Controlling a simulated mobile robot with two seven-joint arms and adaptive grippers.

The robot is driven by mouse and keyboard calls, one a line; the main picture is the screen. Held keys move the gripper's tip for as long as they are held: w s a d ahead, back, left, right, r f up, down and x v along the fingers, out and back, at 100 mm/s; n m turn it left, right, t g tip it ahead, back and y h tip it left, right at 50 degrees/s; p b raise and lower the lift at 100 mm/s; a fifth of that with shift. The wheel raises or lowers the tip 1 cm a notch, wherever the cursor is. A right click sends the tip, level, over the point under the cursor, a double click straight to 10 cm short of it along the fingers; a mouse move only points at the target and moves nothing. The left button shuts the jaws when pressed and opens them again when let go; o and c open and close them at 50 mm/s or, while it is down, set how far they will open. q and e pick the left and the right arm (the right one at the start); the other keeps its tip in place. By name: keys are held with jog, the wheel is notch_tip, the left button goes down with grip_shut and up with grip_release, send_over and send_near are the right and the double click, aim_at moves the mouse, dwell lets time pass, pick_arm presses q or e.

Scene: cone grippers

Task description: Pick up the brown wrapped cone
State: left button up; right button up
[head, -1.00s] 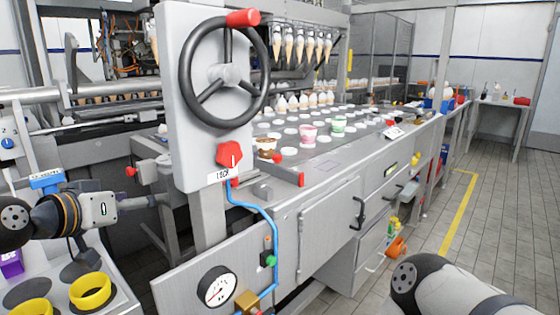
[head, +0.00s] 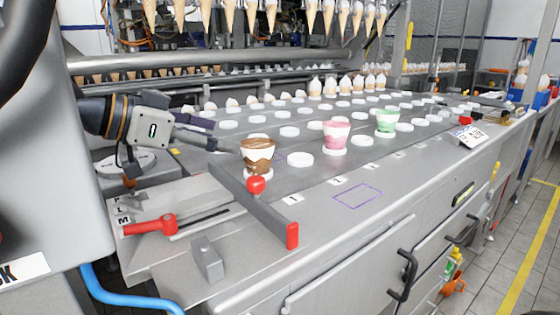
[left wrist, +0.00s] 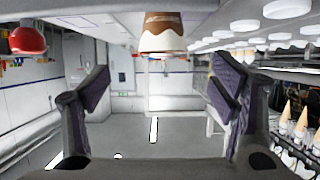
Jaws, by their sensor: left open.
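The brown wrapped cone (head: 257,155), a cup-like piece with brown and white swirls, stands upright on a white disc on the steel table. My left gripper (head: 208,133) is just left of it, its fingers spread and pointing towards it. In the left wrist view the cone (left wrist: 162,32) hangs at the top middle, the picture being upside down. It lies beyond the two open, purple-padded fingers of the gripper (left wrist: 160,85), with nothing between them. My right gripper is out of view.
A pink cup (head: 335,137) and a green cup (head: 386,122) stand farther right among rows of white discs. Cones hang above (head: 230,15).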

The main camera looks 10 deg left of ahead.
aim_at(254, 145)
pick_arm(q)
jog(key=x, duration=0.9)
jog(key=shift+w+b, duration=0.3)
jog(key=shift+w, duration=0.1)
jog(key=c, duration=0.9)
